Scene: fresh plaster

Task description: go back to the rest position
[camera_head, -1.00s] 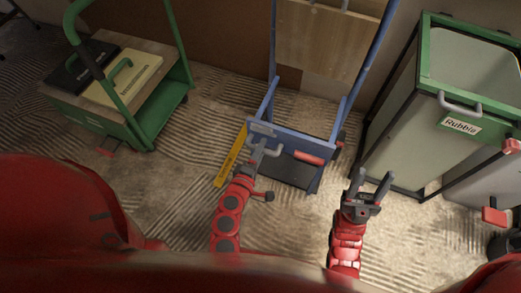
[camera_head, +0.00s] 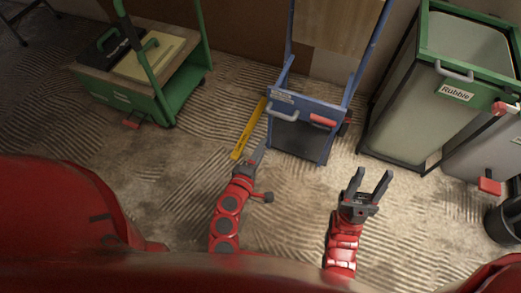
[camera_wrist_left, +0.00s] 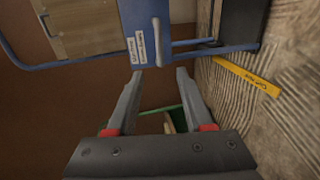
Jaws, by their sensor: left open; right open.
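My left gripper (camera_head: 257,157) points away from me at the floor just in front of the blue cart (camera_head: 305,110). It is seen nearly edge-on in the head view. In the left wrist view its two fingers (camera_wrist_left: 160,76) are apart with nothing between them, and the blue cart's plate and handle stand beyond the tips. My right gripper (camera_head: 370,184) is open and empty over the bare floor, right of the left one. Both forearms reach forward, roughly side by side.
A yellow level (camera_head: 249,128) lies beside the blue cart, also in the left wrist view (camera_wrist_left: 246,76). A green cart (camera_head: 160,95) with cases stands at left. A green-framed rubble bin (camera_head: 415,110) and a grey bin (camera_head: 480,155) stand at right. Floor near me is clear.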

